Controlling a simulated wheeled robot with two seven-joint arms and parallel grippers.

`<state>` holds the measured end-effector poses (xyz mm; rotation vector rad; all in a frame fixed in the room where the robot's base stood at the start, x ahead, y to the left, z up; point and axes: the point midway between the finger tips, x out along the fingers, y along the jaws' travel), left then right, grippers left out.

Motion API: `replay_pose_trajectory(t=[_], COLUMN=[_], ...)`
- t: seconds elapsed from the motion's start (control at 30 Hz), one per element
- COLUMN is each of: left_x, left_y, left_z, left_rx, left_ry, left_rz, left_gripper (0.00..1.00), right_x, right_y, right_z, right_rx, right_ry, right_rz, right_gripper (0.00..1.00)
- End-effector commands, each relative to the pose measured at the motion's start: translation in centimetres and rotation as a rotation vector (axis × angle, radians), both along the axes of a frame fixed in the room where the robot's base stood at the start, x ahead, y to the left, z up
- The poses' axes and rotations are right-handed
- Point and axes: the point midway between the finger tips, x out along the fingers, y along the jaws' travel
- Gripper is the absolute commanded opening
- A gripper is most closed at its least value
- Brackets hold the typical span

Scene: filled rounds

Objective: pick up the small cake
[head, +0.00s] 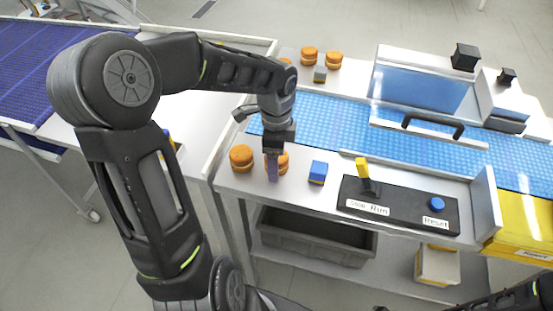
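Small round orange-brown cakes with a pale middle layer stand on the near white ledge. One cake (241,158) is at the left, clear of the gripper. Another cake (283,164) is just right of it, partly hidden behind my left gripper (273,172). That gripper points down at this cake; one finger shows in front of it, and whether the fingers touch it or are closed cannot be seen. More cakes (309,56) stand at the far side of the belt. Part of my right arm shows at the bottom right; its gripper is out of view.
A blue conveyor belt (340,128) runs behind. A grey bin (315,237) sits on the lower shelf.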

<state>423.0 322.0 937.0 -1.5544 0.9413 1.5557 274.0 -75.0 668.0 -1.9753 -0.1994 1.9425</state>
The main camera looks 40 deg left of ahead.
Motion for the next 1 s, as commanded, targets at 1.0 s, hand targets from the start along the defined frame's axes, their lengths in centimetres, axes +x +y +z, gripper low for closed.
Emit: replay_pose_trajectory(t=[1.0], left_x=[0.02], left_y=[-0.01], left_z=[0.00], left_rx=[0.000], left_ry=[0.000], left_rz=[0.000], left_gripper=[0.44], right_x=[0.00], right_y=[0.00], right_z=[-0.01], right_rx=[0.000], right_ry=[0.000], right_rz=[0.000], right_gripper=[0.36])
